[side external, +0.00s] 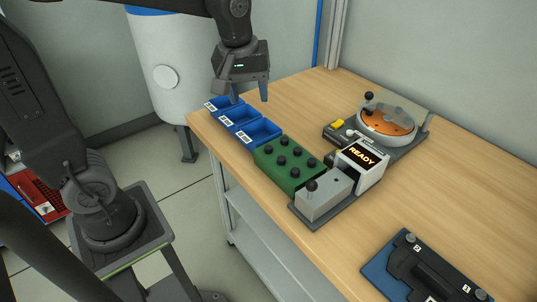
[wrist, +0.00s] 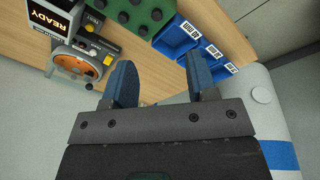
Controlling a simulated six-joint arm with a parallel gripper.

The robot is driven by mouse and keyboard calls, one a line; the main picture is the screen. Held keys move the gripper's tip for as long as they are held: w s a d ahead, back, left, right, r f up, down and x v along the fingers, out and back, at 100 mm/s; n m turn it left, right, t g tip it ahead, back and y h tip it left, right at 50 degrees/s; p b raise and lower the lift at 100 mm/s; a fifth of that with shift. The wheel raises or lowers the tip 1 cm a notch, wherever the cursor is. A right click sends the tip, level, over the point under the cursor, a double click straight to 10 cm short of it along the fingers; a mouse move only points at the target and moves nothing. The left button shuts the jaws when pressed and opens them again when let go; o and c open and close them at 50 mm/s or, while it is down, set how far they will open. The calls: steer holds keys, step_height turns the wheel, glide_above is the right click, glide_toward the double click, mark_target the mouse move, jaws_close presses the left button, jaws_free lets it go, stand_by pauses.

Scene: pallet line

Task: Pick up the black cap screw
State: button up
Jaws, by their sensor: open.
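Several black cap screws (side external: 283,160) stand upright in rows on a green block (side external: 272,175) on the wooden bench. Some of these dark heads also show at the top of the wrist view (wrist: 157,14), where the green block (wrist: 112,6) is cut off by the edge. I cannot tell which screw is meant. My gripper (side external: 250,99) is open, fingers down, above the blue bins and well apart from the green block. In the wrist view its two blue fingers (wrist: 162,72) stand wide apart with nothing between them.
Blue labelled bins (side external: 237,116) line the bench's left edge. Beside the green block are a grey block with a black knob (side external: 325,200) and a screen reading READY (side external: 362,155). An orange turntable (side external: 386,124) stands behind, a black fixture (side external: 430,270) in front. Open bench (side external: 460,185) lies right.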

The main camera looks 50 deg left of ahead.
mark_target(268, 147)
steer(key=w+a+f+n+g, duration=0.2)
steer(key=w+f+n, duration=0.3)
steer(key=w, duration=0.2)
steer(key=f, duration=1.3)
steer(key=shift+s+d+f, duration=0.1)
steer(key=shift+s+d, duration=0.05)
steer(key=shift+s, duration=0.25)
steer(key=shift+c, duration=0.4)
jaws_close()
